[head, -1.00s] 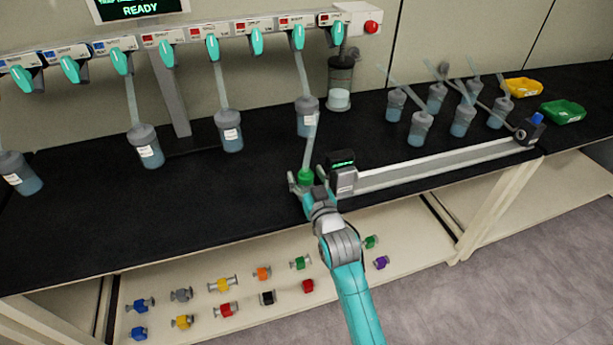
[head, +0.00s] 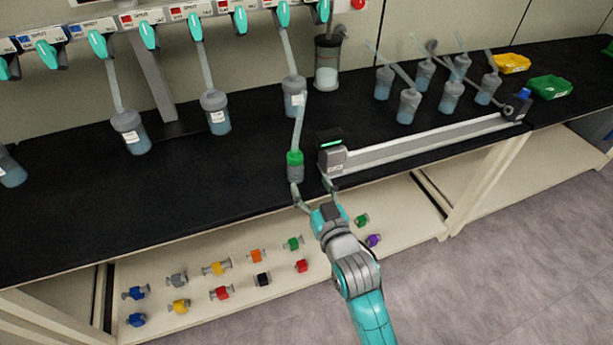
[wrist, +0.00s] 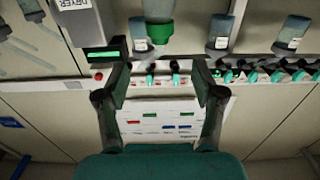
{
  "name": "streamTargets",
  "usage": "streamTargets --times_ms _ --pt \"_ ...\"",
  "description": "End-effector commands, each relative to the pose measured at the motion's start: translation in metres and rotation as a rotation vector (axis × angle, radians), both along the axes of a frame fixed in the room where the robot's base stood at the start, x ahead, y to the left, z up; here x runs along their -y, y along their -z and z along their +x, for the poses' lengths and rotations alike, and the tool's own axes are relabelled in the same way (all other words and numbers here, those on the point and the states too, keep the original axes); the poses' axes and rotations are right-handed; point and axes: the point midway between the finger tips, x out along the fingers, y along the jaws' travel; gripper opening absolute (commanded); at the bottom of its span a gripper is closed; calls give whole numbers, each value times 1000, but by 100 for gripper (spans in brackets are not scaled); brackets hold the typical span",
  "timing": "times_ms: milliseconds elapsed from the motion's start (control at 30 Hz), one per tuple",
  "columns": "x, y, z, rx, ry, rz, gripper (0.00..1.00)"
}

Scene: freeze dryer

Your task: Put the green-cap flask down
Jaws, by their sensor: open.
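The green-cap flask (head: 295,170) stands upright on the black bench near its front edge, with a long pale tube rising from its green cap. It is just left of the grey device with a green display. In the wrist view its green cap (wrist: 160,34) shows beyond the fingers, top middle. My gripper (head: 312,190) is open and empty in front of the flask, its fingers spread wide and apart from it. In the wrist view my gripper (wrist: 161,88) has nothing between its fingers.
The grey device (head: 334,155) with its long white rail (head: 430,143) lies right of the flask. Several grey-capped flasks (head: 408,105) stand behind the rail. Other flasks (head: 131,132) hang along the manifold. The black bench (head: 200,180) is clear to the left. Coloured fittings (head: 221,293) lie on the lower shelf.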

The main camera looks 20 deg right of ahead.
Motion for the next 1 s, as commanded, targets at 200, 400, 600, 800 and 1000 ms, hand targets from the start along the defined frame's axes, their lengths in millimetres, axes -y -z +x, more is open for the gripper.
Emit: streamTargets --times_ms 200,400,600,800,1000 --pt "0 0 -7 0 0 0 68" --pt "0 2 -9 -2 0 0 68" --pt "0 29 -44 -30 0 0 68" --pt "0 68 -116 -76 0 0 68" --pt "0 93 -190 -121 0 0 68"
